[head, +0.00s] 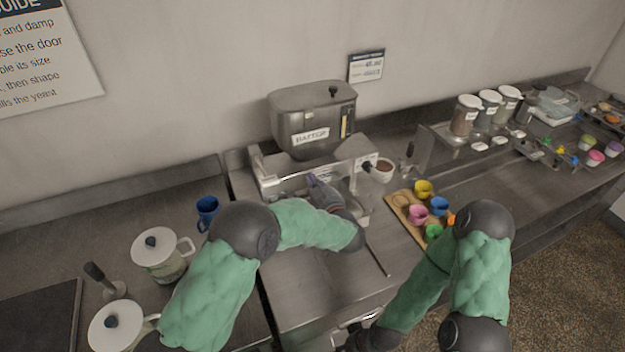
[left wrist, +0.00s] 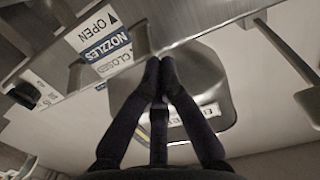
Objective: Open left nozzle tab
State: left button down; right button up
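A grey metal batter dispenser (head: 285,115) stands against the back wall, above a metal frame. In the left wrist view, a nozzle label (left wrist: 108,45) reads OPEN, NOZZLES and CLOSED, upside down. A grey metal tab-like piece (left wrist: 139,37) sticks out beside the label; I cannot tell for sure which nozzle it belongs to. My left gripper (head: 318,182) is in front of the frame below the dispenser. In the left wrist view its dark fingertips (left wrist: 160,65) are together, close to the metal edge, with nothing visible between them.
A wooden board (head: 400,205) with several coloured cups lies to the right, and a blue cup (head: 207,209) stands to the left. White-lidded pots (head: 160,248) stand at the lower left. A small brown-filled bowl (head: 383,169) is right of the frame. The counter in front (head: 310,285) is mostly clear.

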pick_arm(q)
jog(key=shift+s+f+t+b, duration=0.1)
jog(key=shift+f+t+b, duration=0.1)
jog(key=shift+t+b, duration=0.35)
